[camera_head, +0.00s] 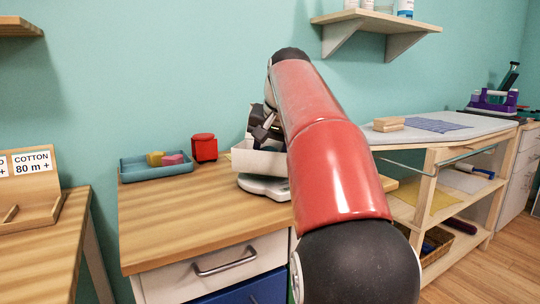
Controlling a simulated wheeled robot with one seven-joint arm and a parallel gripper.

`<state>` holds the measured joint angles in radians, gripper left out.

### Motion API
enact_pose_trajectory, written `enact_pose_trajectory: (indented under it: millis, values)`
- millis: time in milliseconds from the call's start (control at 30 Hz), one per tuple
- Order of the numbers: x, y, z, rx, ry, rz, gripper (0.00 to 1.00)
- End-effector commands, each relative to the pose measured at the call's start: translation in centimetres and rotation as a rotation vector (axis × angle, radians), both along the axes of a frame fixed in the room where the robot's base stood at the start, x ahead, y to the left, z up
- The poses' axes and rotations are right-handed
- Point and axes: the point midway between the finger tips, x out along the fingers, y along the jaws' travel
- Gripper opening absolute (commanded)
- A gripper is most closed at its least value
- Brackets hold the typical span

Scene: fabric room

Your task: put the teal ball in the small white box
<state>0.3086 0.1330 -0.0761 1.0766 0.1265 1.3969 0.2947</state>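A small white box (252,162) sits on a white scale-like device (262,186) on the wooden worktop. My red arm hides the right part of both. My gripper (260,134) is directly above the box, at or just over its rim. It is dark and partly hidden by my arm, so I cannot tell whether it is open, shut or holding something. No teal ball shows in this view. The inside of the box cannot be seen.
A blue-teal tray (140,175) with a yellow block (154,158) and a pink block (173,159) stands at the left back. A red container (204,148) stands beside it. The worktop's front left (190,220) is clear. An ironing-board-like surface (455,133) lies right.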

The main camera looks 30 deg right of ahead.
Motion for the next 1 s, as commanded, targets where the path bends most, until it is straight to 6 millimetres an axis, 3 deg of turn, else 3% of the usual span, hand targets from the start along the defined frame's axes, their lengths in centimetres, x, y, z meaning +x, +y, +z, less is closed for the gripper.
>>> enact_pose_trajectory:
  millis: [167,200,333,667,833,1000]
  values:
    - [0.0,0.0,-0.5,0.001,0.001,0.0,0.23]
    - [0.0,0.0,-0.3,0.001,0.001,0.0,0.49]
    - [0.0,0.0,-0.3,0.001,0.001,0.0,0.66]
    - [0.0,-0.1,0.1,0.0,0.001,-0.001,0.66]
    - [-1.1,0.1,2.2,-0.001,-0.002,-0.001,0.66]
    - [-3.0,0.5,5.6,0.0,-0.003,-0.001,0.66]
